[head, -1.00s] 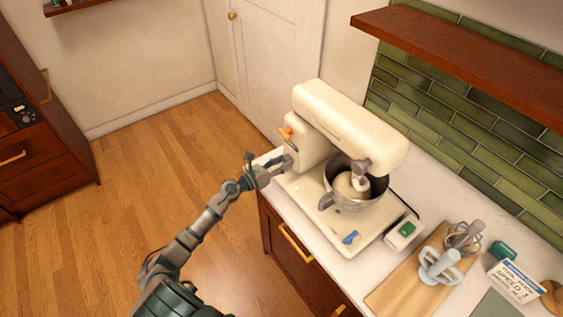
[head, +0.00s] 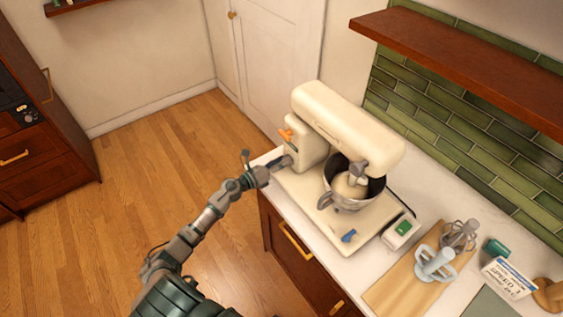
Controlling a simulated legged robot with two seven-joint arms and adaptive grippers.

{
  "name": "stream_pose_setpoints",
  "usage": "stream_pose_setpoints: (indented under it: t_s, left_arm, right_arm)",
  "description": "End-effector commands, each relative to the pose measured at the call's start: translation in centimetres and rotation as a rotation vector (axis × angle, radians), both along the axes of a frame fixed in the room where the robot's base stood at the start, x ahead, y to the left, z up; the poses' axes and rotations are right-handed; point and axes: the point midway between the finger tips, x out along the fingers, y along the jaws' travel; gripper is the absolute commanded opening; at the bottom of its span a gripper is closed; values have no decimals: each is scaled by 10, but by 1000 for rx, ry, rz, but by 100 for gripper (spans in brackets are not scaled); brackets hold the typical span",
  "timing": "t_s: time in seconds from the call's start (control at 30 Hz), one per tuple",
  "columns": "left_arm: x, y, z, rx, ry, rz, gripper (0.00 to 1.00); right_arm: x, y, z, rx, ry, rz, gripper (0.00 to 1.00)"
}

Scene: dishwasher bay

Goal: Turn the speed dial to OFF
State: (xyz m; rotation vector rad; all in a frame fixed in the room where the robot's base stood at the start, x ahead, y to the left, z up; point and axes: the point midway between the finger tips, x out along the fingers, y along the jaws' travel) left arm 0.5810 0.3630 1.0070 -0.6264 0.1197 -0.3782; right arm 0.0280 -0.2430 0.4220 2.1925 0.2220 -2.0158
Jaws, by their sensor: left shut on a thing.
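A cream stand mixer (head: 345,118) stands on the counter, with a steel bowl (head: 343,200) under its head. My left gripper (head: 279,163) reaches the left side of the mixer's column, low down. It is shut on what appears to be the speed dial, which the fingers mostly hide. I cannot read the dial's markings or where it points. An orange lever (head: 286,135) sits just above the gripper on the column. A blue lever (head: 349,236) is at the front of the mixer's base. My right gripper is not in view.
A small white box with a green switch (head: 403,228) stands beside the base. A wooden board (head: 395,292) holds beater attachments (head: 436,262). A speed card (head: 508,279) stands at the right. A wooden shelf (head: 470,65) overhangs the counter's back. Floor left of the counter is clear.

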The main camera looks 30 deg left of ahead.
Motion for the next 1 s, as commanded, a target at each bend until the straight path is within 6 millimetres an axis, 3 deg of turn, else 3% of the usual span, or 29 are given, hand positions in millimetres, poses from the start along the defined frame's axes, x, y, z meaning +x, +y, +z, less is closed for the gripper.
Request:
stream_pose_setpoints:
  t_s: [0.17,0.2,0.27,0.67,1.0]
  left_arm:
    - [0,0,-3,0,5,1,6]
    - [-1,0,-3,0,5,0,51]
    - [-1,0,-3,0,5,0,66]
    - [-7,1,-3,2,5,-1,66]
    - [-71,29,-6,-2,9,-2,66]
  right_arm:
    - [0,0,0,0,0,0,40]
    - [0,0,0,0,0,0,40]
    - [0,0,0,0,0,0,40]
    - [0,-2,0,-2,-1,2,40]
    - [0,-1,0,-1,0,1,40]
